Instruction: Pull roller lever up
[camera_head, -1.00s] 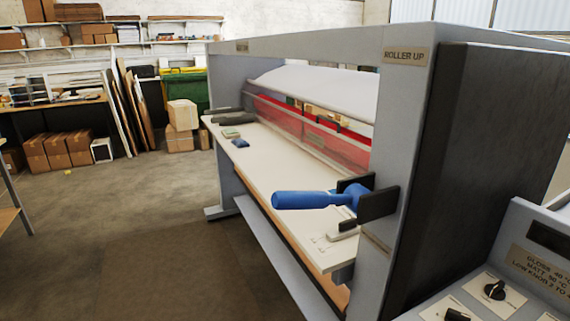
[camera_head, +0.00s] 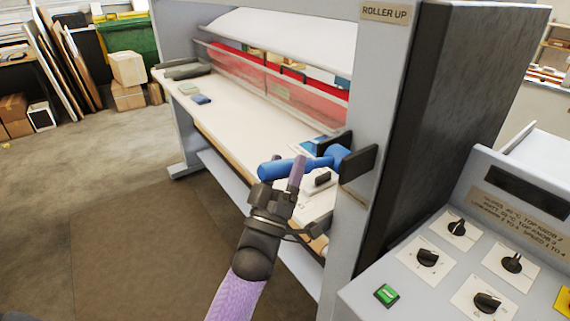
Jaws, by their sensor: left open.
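The blue roller lever (camera_head: 318,163) sticks out to the left, roughly level, from a black bracket (camera_head: 358,166) on the laminator's grey end post. A "ROLLER UP" label (camera_head: 385,13) is above it on the post. My left gripper (camera_head: 279,172) reaches up from below to the lever's handle. It is open, and one purple finger overlaps the near side of the handle. The other finger is mostly hidden, and I cannot tell whether either touches the lever. My right gripper is not in view.
The laminator's pale table (camera_head: 240,120) extends behind the lever, with red rollers (camera_head: 300,90) above it. A control panel with knobs (camera_head: 428,258) and a green switch (camera_head: 386,295) is at the lower right. Open floor (camera_head: 120,220) is at the left.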

